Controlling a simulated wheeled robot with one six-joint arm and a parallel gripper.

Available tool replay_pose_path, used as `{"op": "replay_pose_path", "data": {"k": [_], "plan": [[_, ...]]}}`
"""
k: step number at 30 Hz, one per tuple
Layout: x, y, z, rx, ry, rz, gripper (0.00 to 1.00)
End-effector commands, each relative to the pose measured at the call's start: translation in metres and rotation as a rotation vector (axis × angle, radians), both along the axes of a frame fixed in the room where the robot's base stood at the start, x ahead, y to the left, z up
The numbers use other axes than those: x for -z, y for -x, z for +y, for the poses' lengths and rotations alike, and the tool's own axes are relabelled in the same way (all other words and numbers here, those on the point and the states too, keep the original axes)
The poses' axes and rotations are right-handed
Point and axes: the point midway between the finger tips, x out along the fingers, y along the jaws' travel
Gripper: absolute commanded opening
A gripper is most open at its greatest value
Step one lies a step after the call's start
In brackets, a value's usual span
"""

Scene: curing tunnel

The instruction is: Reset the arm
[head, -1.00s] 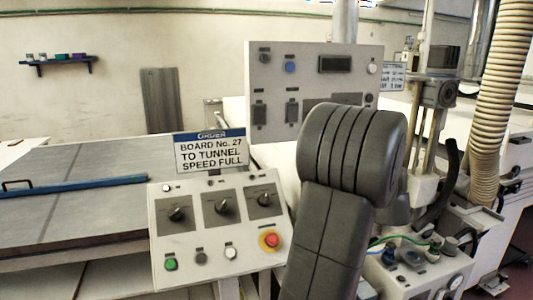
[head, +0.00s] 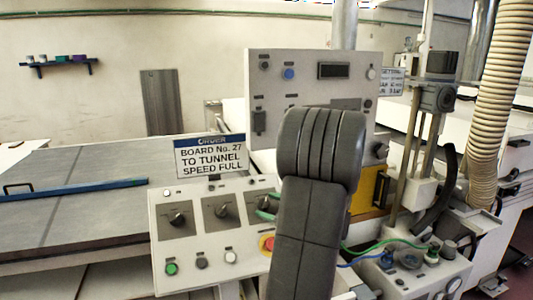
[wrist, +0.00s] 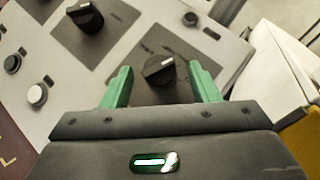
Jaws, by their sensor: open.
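My gripper (wrist: 160,78) shows two green fingers standing apart in the wrist view. The black right-hand rotary knob (wrist: 158,70) appears between them; I cannot tell whether they touch it. In the head view, a green finger (head: 266,208) shows at the right knob of the sloped control panel (head: 190,246). My grey arm hides the rest of the gripper and the panel's right edge. The panel also has a left knob (head: 177,219), a middle knob (head: 222,210), a green button (head: 171,268) and a red stop button (head: 267,244), partly covered by my arm.
An order sign (head: 211,157) reads "Board No. 27 to tunnel speed full". An upright panel (head: 310,62) stands behind my arm. A yellow part (head: 369,188), a ribbed hose (head: 495,95) and a machine with cables (head: 425,262) crowd the right. A flat table (head: 80,195) lies left.

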Motion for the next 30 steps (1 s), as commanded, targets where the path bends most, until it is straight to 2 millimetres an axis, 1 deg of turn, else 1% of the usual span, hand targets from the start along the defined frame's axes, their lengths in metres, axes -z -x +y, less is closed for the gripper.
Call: {"op": "replay_pose_path", "data": {"k": [9,21,22,30], "plan": [[0.001,0.004,0.003,0.192,-0.182,0.061,0.55],[0.003,0.007,0.007,0.399,-0.379,0.127,0.55],[0.004,0.01,0.003,0.406,-0.383,0.126,0.55],[0.005,0.059,-0.023,0.402,-0.379,0.121,0.55]]}}
